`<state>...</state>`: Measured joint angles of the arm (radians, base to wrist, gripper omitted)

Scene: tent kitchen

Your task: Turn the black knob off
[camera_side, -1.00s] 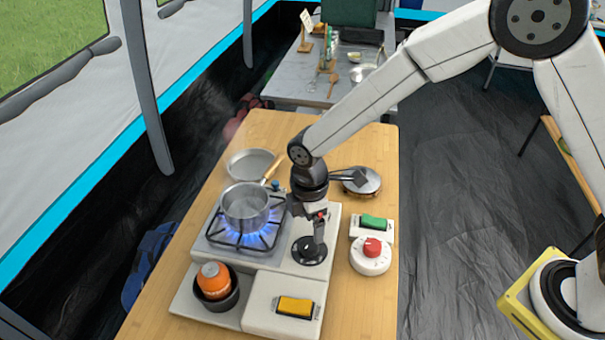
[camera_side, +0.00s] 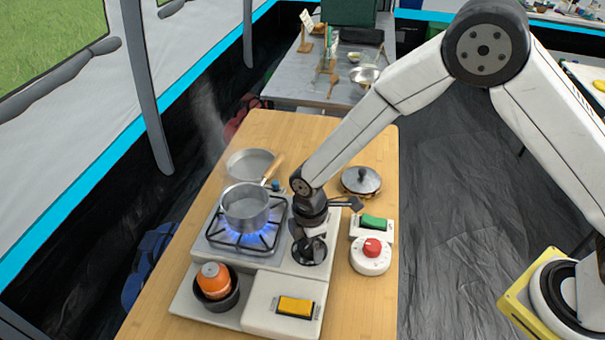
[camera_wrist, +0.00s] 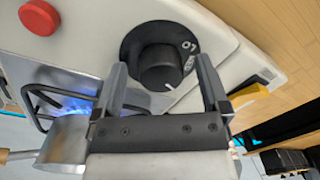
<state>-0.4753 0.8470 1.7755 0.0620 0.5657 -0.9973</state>
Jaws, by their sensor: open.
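The black knob (camera_wrist: 160,68) sits on a round black dial plate on the white stove panel. In the wrist view its white pointer line faces the lower right, and markings show at the plate's right side. In the side view the dial plate (camera_side: 309,251) is partly covered by my gripper (camera_side: 310,240). My gripper (camera_wrist: 160,80) is open, with one finger on either side of the knob. I cannot tell whether the fingers touch it. Blue flame (camera_side: 240,236) burns on the stove under a metal saucepan (camera_side: 246,206).
A red-topped white dial (camera_side: 371,255) and a green switch (camera_side: 374,222) stand right of the stove. A yellow switch (camera_side: 295,306) is in front, beside an orange object (camera_side: 213,279) in a dark bowl. A lidded pan (camera_side: 361,181) stands behind.

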